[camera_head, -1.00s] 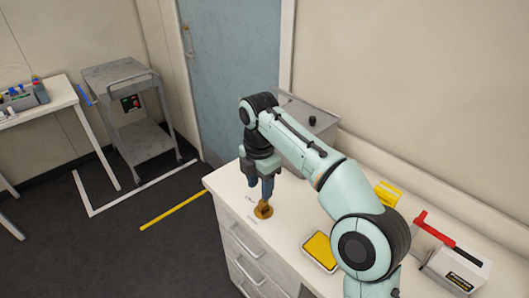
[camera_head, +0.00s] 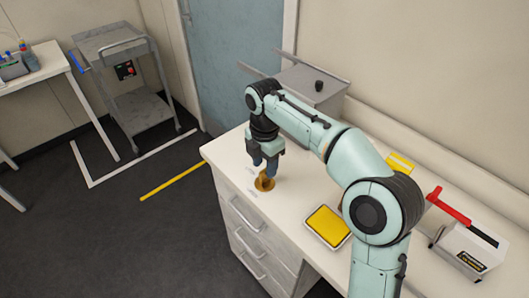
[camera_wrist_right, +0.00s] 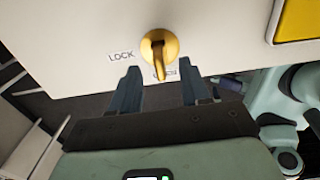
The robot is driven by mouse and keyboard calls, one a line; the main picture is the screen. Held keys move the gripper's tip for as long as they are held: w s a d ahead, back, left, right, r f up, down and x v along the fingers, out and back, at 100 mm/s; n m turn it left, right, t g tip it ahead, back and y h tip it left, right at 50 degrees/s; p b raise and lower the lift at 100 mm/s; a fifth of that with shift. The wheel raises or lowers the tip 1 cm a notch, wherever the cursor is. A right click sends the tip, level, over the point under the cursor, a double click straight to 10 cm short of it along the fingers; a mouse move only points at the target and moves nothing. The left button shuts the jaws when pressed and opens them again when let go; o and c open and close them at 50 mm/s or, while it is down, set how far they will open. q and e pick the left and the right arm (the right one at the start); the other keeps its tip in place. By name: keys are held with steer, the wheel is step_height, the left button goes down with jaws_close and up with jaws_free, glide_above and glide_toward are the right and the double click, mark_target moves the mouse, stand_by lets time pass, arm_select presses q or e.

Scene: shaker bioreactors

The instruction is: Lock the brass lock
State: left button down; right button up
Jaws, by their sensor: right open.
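The brass lock (camera_head: 264,184) is set in the white counter top near its front left corner. In the right wrist view the lock (camera_wrist_right: 159,43) has a round base and a lever. The lever points down the picture, over a second, partly hidden label that seems to read OPEN (camera_wrist_right: 165,74). The LOCK label (camera_wrist_right: 121,56) is to the left of the lock. My right gripper (camera_head: 264,166) is just above and beside the lock, pointing down. My left gripper is out of view.
A yellow-topped tray (camera_head: 327,226) lies to the right of the lock. A grey box (camera_head: 312,84) stands behind my right arm. A white device with a red lever (camera_head: 468,245) is at the right. A grey cart (camera_head: 130,85) stands beyond the counter.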

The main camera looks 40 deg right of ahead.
mark_target(265, 169)
steer(key=shift+f+b, duration=0.35)
steer(key=shift+f, duration=1.45)
jaws_close()
jaws_free()
steer(key=shift+r, duration=0.1)
step_height(265, 169, up, 13)
steer(key=p, duration=0.4)
steer(key=shift+r, duration=0.15)
